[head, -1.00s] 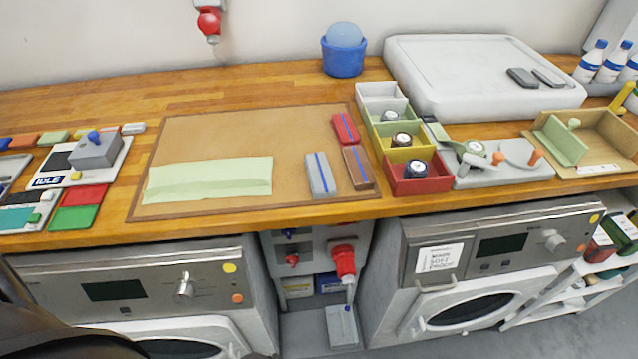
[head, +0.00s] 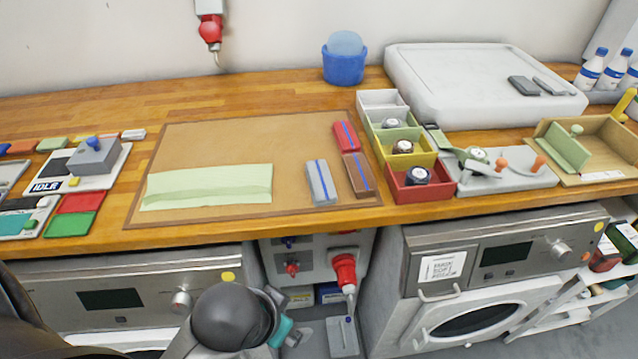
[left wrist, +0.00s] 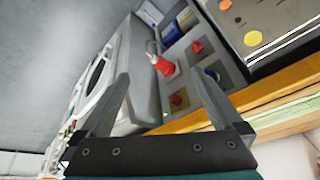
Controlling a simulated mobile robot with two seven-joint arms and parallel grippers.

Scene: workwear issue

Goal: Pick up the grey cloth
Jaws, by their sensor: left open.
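The grey cloth (head: 321,183) is a folded grey strip with a blue stripe, lying on the brown mat (head: 230,135) near the counter's front edge. A red cloth (head: 345,136) and a brown cloth (head: 358,174), each with a blue stripe, lie to its right. My left arm reaches in low, in front of the machines, below and left of the grey cloth. In the left wrist view my left gripper (left wrist: 160,80) is open and empty, with sockets beyond it; I cannot make out the grey cloth there. My right gripper is in neither view.
A pale green sheet (head: 208,187) lies left of the grey cloth. Divided boxes (head: 420,193) stand right of the cloths. Below the counter edge, a red plug (head: 344,272) sits on a socket panel between two machines. The mat's upper part is clear.

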